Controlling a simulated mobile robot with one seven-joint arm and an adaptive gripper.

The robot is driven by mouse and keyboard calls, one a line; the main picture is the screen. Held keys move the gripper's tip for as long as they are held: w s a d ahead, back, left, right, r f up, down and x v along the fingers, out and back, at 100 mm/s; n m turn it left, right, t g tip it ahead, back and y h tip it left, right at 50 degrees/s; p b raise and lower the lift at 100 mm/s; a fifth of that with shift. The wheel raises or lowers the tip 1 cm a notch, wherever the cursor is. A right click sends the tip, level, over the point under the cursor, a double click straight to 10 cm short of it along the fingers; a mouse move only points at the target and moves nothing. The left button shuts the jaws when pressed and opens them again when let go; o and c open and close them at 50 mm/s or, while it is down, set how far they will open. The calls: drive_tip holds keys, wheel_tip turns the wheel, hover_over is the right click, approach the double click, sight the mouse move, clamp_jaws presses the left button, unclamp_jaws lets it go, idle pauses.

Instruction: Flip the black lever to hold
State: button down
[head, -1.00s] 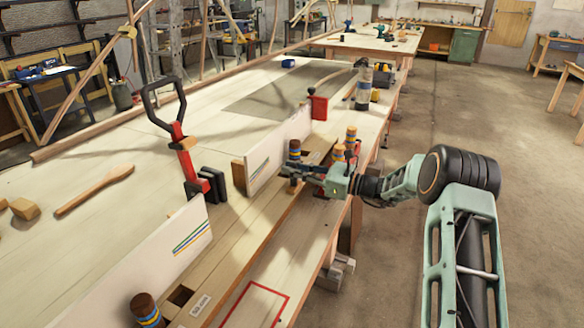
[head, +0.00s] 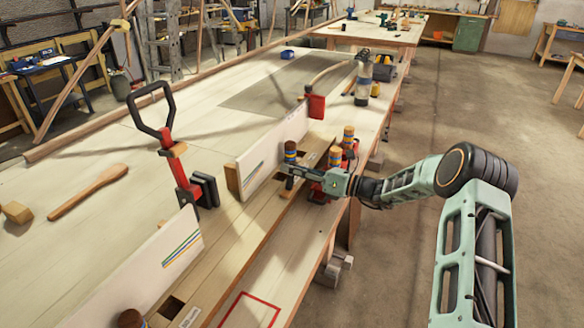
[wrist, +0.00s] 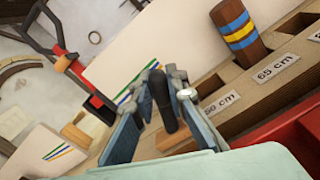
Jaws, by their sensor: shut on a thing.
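A slim black lever (wrist: 163,98) stands between my finger pads in the wrist view, and the pads close on it from both sides. My gripper (wrist: 160,112) is shut on it. In the head view my gripper (head: 288,172) reaches from the right over the slotted rail on the bench, and the lever there is too small and dark to make out clearly. Just beyond my gripper stands a brown peg (head: 290,152) with blue and yellow bands. No "hold" marking can be read in either view.
A red clamp with a black loop handle (head: 152,108) stands left of the rail. White boards (head: 275,150) run along the rail. A striped peg (wrist: 240,30) stands by a 65 cm label (wrist: 276,68). More pegs stand close behind my gripper.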

drive_tip(key=c, duration=1.9)
unclamp_jaws()
drive_tip(key=v, duration=1.2)
